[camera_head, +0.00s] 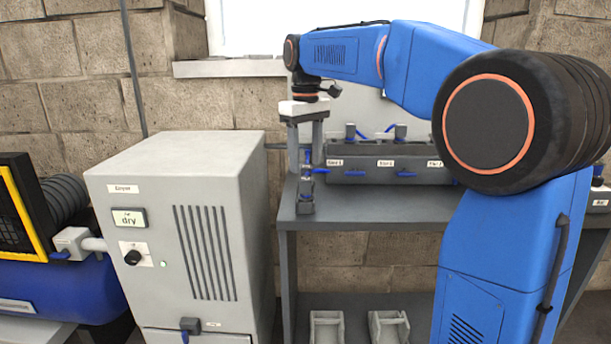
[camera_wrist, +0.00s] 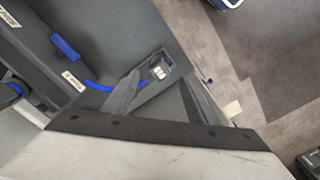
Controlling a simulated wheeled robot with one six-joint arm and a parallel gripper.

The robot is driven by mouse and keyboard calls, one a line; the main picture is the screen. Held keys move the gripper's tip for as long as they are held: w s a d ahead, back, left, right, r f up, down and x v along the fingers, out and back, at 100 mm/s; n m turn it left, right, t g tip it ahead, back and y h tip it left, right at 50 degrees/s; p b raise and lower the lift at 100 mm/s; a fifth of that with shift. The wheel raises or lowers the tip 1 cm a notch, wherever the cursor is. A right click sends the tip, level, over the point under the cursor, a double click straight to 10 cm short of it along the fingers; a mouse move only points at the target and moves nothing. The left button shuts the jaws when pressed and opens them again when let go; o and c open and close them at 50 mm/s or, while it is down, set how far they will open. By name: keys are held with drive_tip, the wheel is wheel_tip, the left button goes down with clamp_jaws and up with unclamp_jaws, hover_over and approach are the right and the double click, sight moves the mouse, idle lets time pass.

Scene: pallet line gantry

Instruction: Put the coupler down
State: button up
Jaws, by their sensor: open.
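My gripper (camera_head: 306,146) hangs point-down over the left end of the grey bench, its two pale fingers apart. A small upright fitting with a blue lever (camera_head: 307,172), which looks like the coupler, stands on the bench just below and between the fingers. In the wrist view, a silver-ended fitting (camera_wrist: 159,68) with a blue hose sits on a dark block, near the open fingers (camera_wrist: 156,90). I cannot tell whether the fingers touch it.
A dark manifold (camera_head: 385,164) with labelled slots and blue handles stands on the bench (camera_head: 350,208) to the right. A grey dryer cabinet (camera_head: 180,240) stands close on the left. Two pale holders (camera_head: 388,328) sit on the lower shelf. The front of the bench top is clear.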

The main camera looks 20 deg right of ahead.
drive_tip(key=shift+r, duration=2.1)
drive_tip(key=s+d+f+m+t, duration=0.1)
drive_tip(key=s+d+f, duration=0.1)
drive_tip(key=s+f, duration=0.5)
drive_tip(key=s+d+f+m+t, duration=0.2)
drive_tip(key=s+d+f, duration=0.1)
drive_tip(key=s, duration=0.9)
drive_tip(key=s+d+f+m+t, duration=0.1)
drive_tip(key=s+d+f+m, duration=0.1)
drive_tip(key=s+f, duration=1.2)
drive_tip(key=shift+s+f+t, duration=0.2)
drive_tip(key=shift+f+t, duration=0.2)
drive_tip(key=shift+f, duration=0.45)
